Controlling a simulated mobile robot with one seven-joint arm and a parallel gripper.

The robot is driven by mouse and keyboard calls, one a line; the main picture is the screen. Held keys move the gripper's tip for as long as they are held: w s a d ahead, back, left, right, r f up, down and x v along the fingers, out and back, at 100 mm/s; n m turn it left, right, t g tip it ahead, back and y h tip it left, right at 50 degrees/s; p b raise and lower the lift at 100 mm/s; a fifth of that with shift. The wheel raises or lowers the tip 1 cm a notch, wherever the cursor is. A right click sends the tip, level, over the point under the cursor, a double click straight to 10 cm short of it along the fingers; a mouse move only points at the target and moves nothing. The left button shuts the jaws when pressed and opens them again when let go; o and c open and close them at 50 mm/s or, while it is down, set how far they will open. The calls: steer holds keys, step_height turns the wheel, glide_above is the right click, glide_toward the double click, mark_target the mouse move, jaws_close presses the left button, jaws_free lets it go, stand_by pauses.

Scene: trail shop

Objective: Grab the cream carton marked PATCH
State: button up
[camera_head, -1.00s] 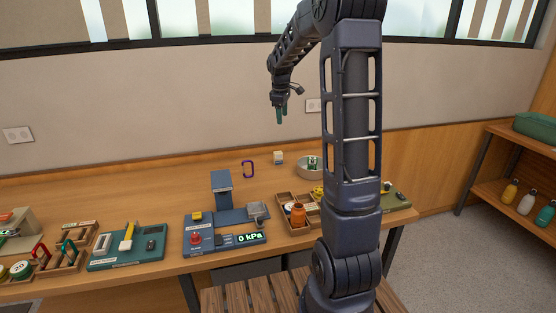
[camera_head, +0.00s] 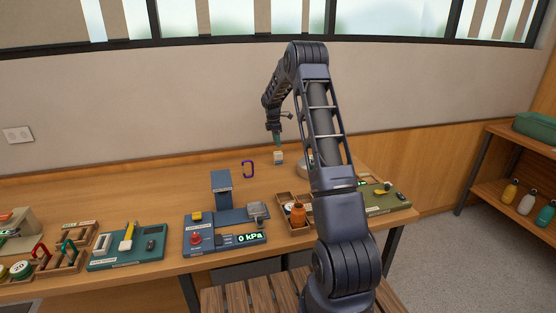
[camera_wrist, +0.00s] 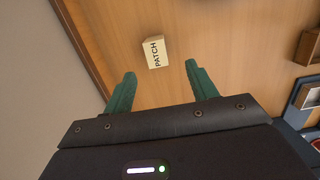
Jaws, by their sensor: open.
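The cream carton marked PATCH (camera_wrist: 155,53) stands on the wooden bench top in the wrist view, just beyond my fingertips and about midway between them. In the head view the small cream carton (camera_head: 278,158) is near the back of the bench. My gripper (camera_wrist: 160,72) is open, its two green fingers apart with nothing between them. In the head view my gripper (camera_head: 277,143) hangs fingers down right above the carton; whether it touches cannot be told there.
A blue pressure station (camera_head: 225,215) and a wooden tray with an orange bottle (camera_head: 297,213) stand nearer the front. The back wall is close behind.

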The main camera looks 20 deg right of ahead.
mark_target(278, 152)
steer(key=f, duration=0.5)
steer(key=shift+d+f, duration=0.25)
steer(key=shift+d, duration=0.05)
steer(key=shift+w+d+f, duration=0.1)
steer(key=shift+f, duration=0.8)
steer(key=shift+w+d+f, duration=0.15)
steer(key=shift+f, duration=0.8)
steer(key=shift+w+d+f, duration=0.1)
steer(key=shift+f, duration=0.8)
steer(key=c, duration=1.1)
steer(key=shift+r, duration=0.15)
